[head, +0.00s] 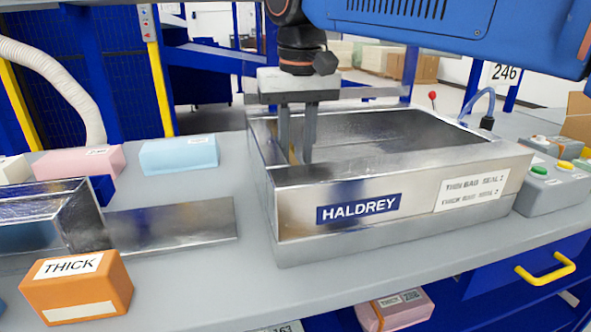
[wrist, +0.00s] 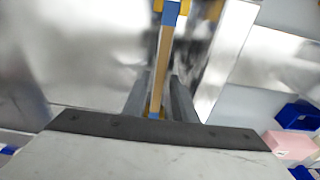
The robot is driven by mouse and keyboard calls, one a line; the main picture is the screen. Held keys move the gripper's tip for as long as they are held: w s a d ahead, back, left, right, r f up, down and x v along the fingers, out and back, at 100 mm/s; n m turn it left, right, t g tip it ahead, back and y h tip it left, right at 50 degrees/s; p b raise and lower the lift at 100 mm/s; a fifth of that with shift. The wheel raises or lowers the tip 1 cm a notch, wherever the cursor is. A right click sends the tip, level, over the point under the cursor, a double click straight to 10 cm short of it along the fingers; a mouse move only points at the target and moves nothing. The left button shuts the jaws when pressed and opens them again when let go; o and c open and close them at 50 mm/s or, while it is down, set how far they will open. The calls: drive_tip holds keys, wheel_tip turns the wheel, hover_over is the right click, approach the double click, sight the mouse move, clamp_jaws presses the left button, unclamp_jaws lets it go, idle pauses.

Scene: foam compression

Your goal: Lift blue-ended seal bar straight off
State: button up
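The blue-ended seal bar (wrist: 164,50) is a narrow tan bar with a blue end and yellow pieces beside it at the top of the wrist view. A blue patch also shows at its near end. My gripper (wrist: 159,82) has one finger on each side of the bar, with narrow gaps visible. In the head view my gripper (head: 297,158) points down inside the left part of the steel HALDREY chamber (head: 410,178). A sliver of tan shows between the fingers there. The chamber's front wall hides the fingertips and most of the bar.
An orange THICK block (head: 78,288) and an open steel box (head: 50,222) stand left of the chamber. Pink (head: 80,161) and light blue (head: 178,154) blocks lie behind. A button box (head: 550,187) stands at the right. Chamber walls surround my fingers.

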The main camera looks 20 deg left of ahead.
drive_tip(key=shift+w+f, duration=0.1)
drive_tip(key=shift+f, duration=1.05)
clamp_jaws()
drive_tip(key=shift+r, duration=0.15)
